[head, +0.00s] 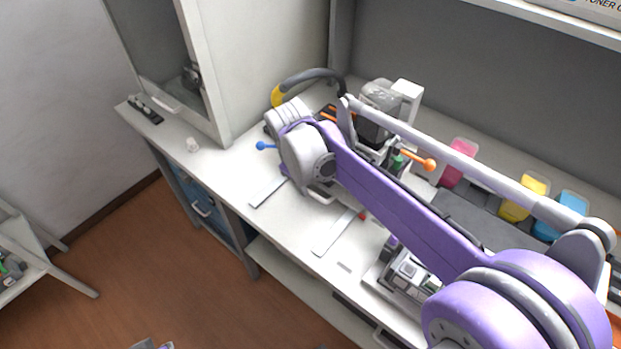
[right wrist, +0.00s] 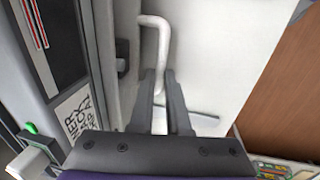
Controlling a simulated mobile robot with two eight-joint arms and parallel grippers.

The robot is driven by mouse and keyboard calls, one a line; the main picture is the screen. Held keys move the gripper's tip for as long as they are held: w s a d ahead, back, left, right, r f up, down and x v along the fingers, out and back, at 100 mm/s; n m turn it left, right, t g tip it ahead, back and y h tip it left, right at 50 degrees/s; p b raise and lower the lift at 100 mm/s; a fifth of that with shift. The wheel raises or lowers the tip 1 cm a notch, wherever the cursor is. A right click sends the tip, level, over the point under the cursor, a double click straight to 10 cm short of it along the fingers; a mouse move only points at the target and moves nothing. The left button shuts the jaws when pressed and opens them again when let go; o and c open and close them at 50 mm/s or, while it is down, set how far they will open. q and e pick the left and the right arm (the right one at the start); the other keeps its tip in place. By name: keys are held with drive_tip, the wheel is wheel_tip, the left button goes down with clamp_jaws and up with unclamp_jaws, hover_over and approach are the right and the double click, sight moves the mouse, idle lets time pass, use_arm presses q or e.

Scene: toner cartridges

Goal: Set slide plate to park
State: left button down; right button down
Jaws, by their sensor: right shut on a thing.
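My right gripper shows in the right wrist view (right wrist: 163,82), its two dark fingers shut on a white bent handle (right wrist: 157,28). The handle rises beyond the fingertips beside a pale flat surface. In the head view my right arm reaches from the lower right to the grey and white machine, and its wrist hides much of that spot. The slide plate cannot be told apart clearly from the white worktop and machine parts. A blue-knobbed lever (head: 265,145) is at the machine's left and an orange-knobbed lever (head: 430,165) at its right. My left gripper is not seen.
Magenta (head: 459,160), yellow (head: 524,197) and cyan (head: 561,214) containers stand along the back. A tray with parts (head: 405,275) is near the front edge.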

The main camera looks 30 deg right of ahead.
drive_tip(key=s+a, duration=0.1)
drive_tip(key=a, duration=0.2)
drive_tip(key=s+a, duration=0.2)
drive_tip(key=a, duration=0.2)
drive_tip(key=s+a+p, duration=0.1)
drive_tip(key=a, duration=0.3)
drive_tip(key=shift+s+a, duration=0.25)
drive_tip(key=shift+s, duration=0.1)
drive_tip(key=shift+a, duration=0.1)
drive_tip(key=c, duration=0.9)
unclamp_jaws()
drive_tip(key=shift+s+a, duration=0.1)
drive_tip(key=shift+s, duration=0.05)
drive_tip(key=r, duration=0.3)
drive_tip(key=a+r, duration=0.1)
drive_tip(key=r, duration=0.3)
drive_tip(key=r+p, duration=0.1)
drive_tip(key=r, duration=0.2)
drive_tip(key=shift+s+a+r, duration=0.3)
drive_tip(key=shift+s+a, duration=0.05)
